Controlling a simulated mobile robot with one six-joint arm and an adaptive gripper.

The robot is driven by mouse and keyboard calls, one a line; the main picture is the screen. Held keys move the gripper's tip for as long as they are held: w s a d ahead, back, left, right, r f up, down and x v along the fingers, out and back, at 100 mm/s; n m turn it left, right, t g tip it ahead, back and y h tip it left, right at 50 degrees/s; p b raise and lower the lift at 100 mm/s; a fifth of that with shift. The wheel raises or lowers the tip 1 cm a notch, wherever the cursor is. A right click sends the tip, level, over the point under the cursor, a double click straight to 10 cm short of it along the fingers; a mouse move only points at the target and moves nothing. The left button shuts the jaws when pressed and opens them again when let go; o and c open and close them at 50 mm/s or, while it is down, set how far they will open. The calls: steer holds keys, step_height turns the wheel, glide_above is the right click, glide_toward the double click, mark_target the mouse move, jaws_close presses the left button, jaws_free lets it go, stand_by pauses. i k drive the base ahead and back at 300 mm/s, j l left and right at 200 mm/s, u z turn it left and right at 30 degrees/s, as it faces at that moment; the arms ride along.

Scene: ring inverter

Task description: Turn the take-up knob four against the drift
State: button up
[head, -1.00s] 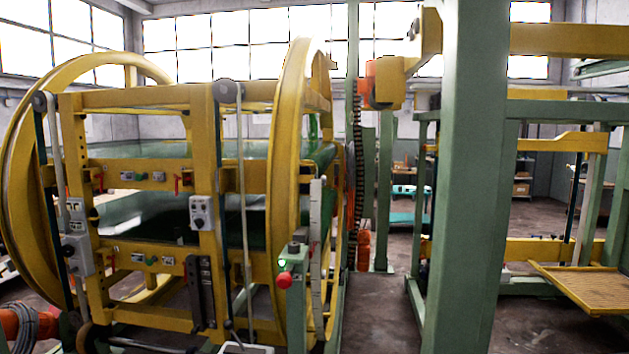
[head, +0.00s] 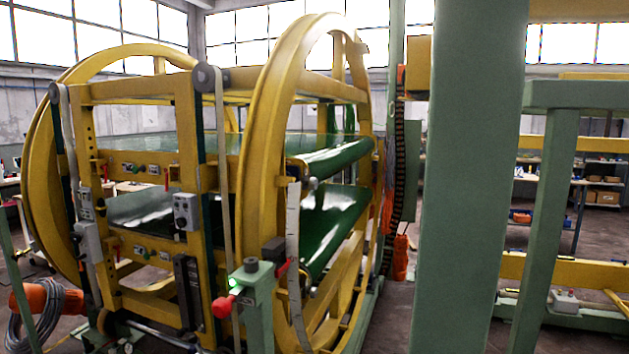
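My gripper is not in view. The yellow ring inverter stands at the left, with its near ring (head: 262,135) and dark green belts (head: 345,212) inside the frame. Its front has an upper yellow crossbar (head: 150,174) and a lower one (head: 170,256). Small red and green knobs or handles sit on both bars, including a red one (head: 166,179) on the upper bar and a green one (head: 146,254) on the lower bar. I cannot tell which is the take-up knob or which way the belt drifts. A grey control box (head: 186,211) hangs on the frame's upright.
A green post (head: 258,310) with a red button (head: 222,307) and lit green lamp stands before the ring. A thick green column (head: 470,180) blocks the centre right. An orange motor (head: 40,297) and coiled cable are low at left. Shelves stand at the back right.

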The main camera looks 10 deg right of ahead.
mark_target(313, 182)
steer(key=l, duration=0.3)
steer(key=l+u, duration=0.45)
steer(key=k+l+u, duration=0.15)
steer(key=l+u, duration=0.25)
steer(key=l, duration=0.15)
steer(key=i+l+u, duration=0.2)
steer(key=l+u, duration=0.25)
steer(key=l, duration=0.2)
steer(key=l+u, duration=0.45)
steer(key=l, duration=0.2)
steer(key=l+u, duration=0.45)
steer(key=l, duration=0.25)
steer(key=k+l, duration=0.2)
steer(key=i+l, duration=0.1)
steer(key=i+z, duration=0.05)
steer(key=i, duration=0.05)
